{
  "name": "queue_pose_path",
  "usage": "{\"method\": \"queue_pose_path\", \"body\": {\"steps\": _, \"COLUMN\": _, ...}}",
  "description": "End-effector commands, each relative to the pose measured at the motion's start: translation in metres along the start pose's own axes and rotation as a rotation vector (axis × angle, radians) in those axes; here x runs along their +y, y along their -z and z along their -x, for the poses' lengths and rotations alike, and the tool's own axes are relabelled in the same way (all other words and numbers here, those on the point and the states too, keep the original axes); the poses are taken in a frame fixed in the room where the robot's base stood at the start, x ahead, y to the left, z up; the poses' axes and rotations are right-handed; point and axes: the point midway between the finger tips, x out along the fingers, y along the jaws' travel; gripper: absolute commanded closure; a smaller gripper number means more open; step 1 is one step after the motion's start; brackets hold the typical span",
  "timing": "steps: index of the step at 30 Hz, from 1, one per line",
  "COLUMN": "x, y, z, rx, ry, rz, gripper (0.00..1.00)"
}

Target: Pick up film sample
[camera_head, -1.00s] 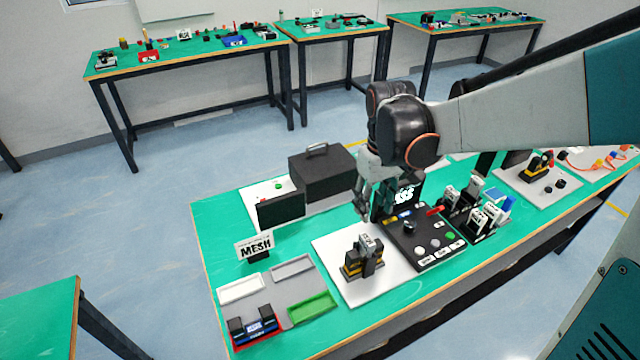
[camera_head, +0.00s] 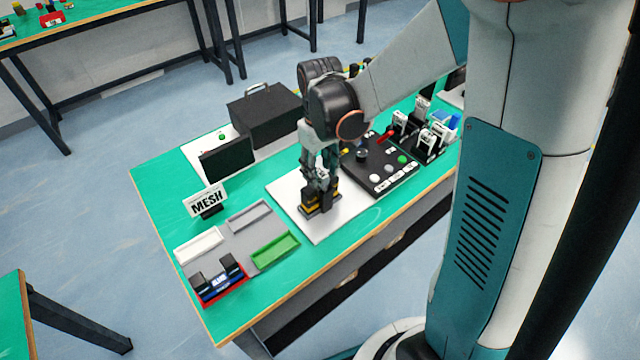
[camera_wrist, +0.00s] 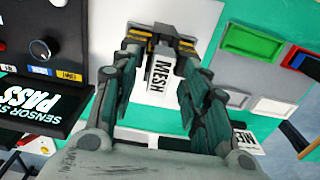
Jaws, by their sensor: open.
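In the wrist view, a white piece lettered MESH (camera_wrist: 158,80) stands in a black and yellow holder (camera_wrist: 183,45). No label reading film shows on it; I cannot tell whether it is the film sample. My gripper (camera_wrist: 159,58) is open, with its fingers on either side of the piece and gaps visible between. In the head view, my gripper (camera_head: 320,178) points down over the same holder (camera_head: 310,209), which sits on a white plate (camera_head: 310,230). The fingers hide most of the piece there.
A black control panel (camera_head: 372,175) with a knob and buttons is beside the plate. A MESH sign (camera_head: 206,200) and a grey tray board (camera_head: 222,240) with white, grey and green trays are to the left. A black box (camera_head: 264,116) stands behind.

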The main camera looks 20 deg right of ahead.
Motion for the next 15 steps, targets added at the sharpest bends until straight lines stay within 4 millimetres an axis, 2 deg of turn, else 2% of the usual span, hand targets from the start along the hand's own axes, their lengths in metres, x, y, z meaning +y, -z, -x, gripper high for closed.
{"method": "queue_pose_path", "body": {"steps": 1, "x": 0.0002, "y": 0.0005, "z": -0.0114, "rx": 0.0, "ry": 0.0, "rz": 0.0, "gripper": 0.58}}
{"method": "queue_pose_path", "body": {"steps": 3, "x": 0.0, "y": 0.0001, "z": -0.0184, "rx": 0.0, "ry": 0.0, "rz": 0.0, "gripper": 0.58}}
{"method": "queue_pose_path", "body": {"steps": 11, "x": 0.0, "y": -0.0001, "z": -0.0198, "rx": 0.0, "ry": 0.0, "rz": 0.0, "gripper": 0.58}}
{"method": "queue_pose_path", "body": {"steps": 15, "x": 0.0, "y": -0.0001, "z": -0.0197, "rx": 0.0, "ry": 0.0, "rz": 0.0, "gripper": 0.9}}
